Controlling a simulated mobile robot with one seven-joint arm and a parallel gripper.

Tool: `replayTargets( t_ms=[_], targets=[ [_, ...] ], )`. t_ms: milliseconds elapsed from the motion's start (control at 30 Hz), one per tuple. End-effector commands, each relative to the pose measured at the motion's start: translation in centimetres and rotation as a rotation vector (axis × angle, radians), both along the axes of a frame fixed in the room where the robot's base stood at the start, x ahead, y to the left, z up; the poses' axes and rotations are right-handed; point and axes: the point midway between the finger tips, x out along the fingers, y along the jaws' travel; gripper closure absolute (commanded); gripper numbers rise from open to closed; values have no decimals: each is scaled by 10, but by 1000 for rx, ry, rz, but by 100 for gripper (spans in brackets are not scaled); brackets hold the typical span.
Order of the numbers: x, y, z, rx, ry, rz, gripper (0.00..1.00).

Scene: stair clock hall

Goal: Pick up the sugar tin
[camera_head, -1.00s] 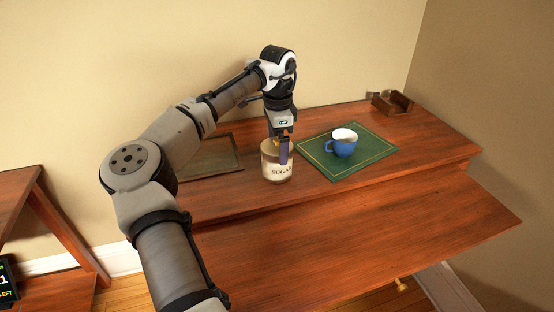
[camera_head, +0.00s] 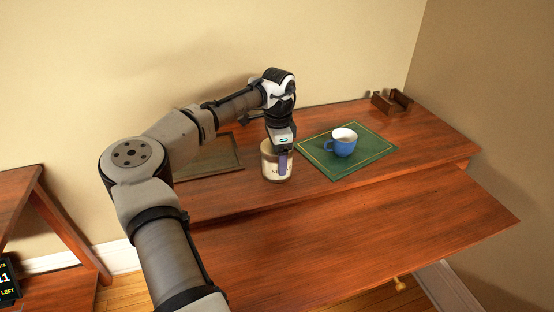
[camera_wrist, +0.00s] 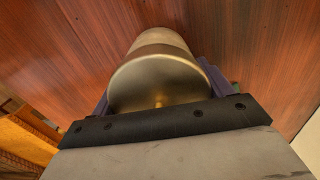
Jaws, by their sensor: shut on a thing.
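The sugar tin (camera_head: 269,167) is a cream cylinder with a labelled front and stands upright on the wooden desk. My gripper (camera_head: 283,163) points down over it, with one purple finger across the front of the tin, covering part of the label. In the wrist view the tin's round, brassy lid (camera_wrist: 158,82) with a small knob fills the space between my two purple fingers (camera_wrist: 158,88). The gripper is shut on the tin. I cannot see a gap between the tin and the desk.
A blue cup (camera_head: 341,143) stands on a green mat (camera_head: 374,147) just right of the tin. A dark flat tray or panel (camera_head: 212,160) lies to the left. A wooden holder (camera_head: 391,103) is at the back right. The desk's front part (camera_head: 370,220) is clear.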

Motion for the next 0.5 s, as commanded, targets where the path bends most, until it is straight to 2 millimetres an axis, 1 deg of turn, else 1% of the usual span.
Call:
replayTargets(
  t_ms=[33, 100, 367, 500],
  targets=[
    [0, 0, 0, 0, 0, 0, 50],
    [0, 0, 0, 0, 0, 0, 59],
    [0, 0, 2, -1, -1, 0, 59],
    [0, 0, 9, 0, -2, 0, 59]
  ],
)
